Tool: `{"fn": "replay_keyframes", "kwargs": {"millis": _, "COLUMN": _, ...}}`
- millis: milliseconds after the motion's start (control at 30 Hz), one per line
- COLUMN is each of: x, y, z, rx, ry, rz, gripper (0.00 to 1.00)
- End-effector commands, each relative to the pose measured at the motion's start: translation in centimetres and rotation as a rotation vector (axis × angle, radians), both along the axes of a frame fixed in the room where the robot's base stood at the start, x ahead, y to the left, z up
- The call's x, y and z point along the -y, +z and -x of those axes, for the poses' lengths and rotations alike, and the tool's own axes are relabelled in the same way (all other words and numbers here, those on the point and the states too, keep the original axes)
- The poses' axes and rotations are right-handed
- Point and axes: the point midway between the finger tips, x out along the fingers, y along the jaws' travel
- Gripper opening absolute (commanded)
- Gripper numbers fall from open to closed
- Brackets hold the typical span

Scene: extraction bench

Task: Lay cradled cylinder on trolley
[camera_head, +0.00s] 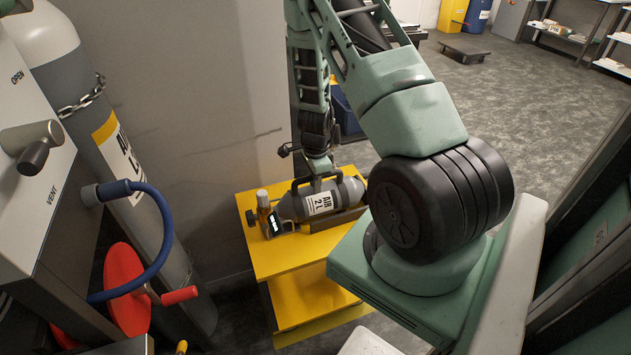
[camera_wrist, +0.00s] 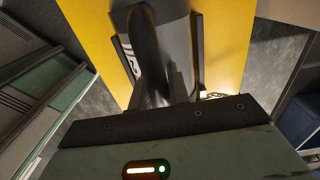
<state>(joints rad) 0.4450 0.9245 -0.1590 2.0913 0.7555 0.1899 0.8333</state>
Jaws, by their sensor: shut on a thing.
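The small grey cylinder (camera_head: 350,191), labelled AIR 2 L, lies level over the top of the yellow trolley (camera_head: 268,250). A dark bracket or cradle rail (camera_head: 338,220) shows along its front side; I cannot tell if the cylinder's full weight rests there. My gripper (camera_head: 318,172) reaches down from above and is shut on the cylinder's dark carrying handle. In the wrist view, the handle (camera_wrist: 150,45) runs up from my gripper, with the yellow trolley top (camera_wrist: 215,45) below. Dark rails (camera_wrist: 196,50) lie on both sides.
A tall chained grey cylinder (camera_head: 125,150) stands at left, beside a panel with a blue hose (camera_head: 165,235) and a red wheel (camera_head: 122,295). A grey wall is behind the trolley. Open floor (camera_head: 530,110) lies at the back right.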

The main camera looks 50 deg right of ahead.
Motion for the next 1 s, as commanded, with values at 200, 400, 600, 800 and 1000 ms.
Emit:
{"fn": "replay_keyframes", "kwargs": {"millis": 200, "x": 0.1, "y": 0.0, "z": -0.1, "rx": 0.003, "ry": 0.0, "rz": 0.002, "gripper": 0.0}}
{"fn": "replay_keyframes", "kwargs": {"millis": 400, "x": 0.1, "y": 0.0, "z": -0.1, "rx": 0.003, "ry": 0.0, "rz": 0.002, "gripper": 0.29}}
{"fn": "replay_keyframes", "kwargs": {"millis": 600, "x": 0.0, "y": -0.1, "z": -0.1, "rx": 0.002, "ry": 0.0, "rz": 0.001, "gripper": 0.43}}
{"fn": "replay_keyframes", "kwargs": {"millis": 800, "x": -0.1, "y": 0.1, "z": 0.0, "rx": -0.002, "ry": 0.001, "rz": -0.001, "gripper": 0.43}}
{"fn": "replay_keyframes", "kwargs": {"millis": 1000, "x": 0.0, "y": 3.0, "z": -0.1, "rx": 0.002, "ry": 0.001, "rz": 0.002, "gripper": 0.43}}
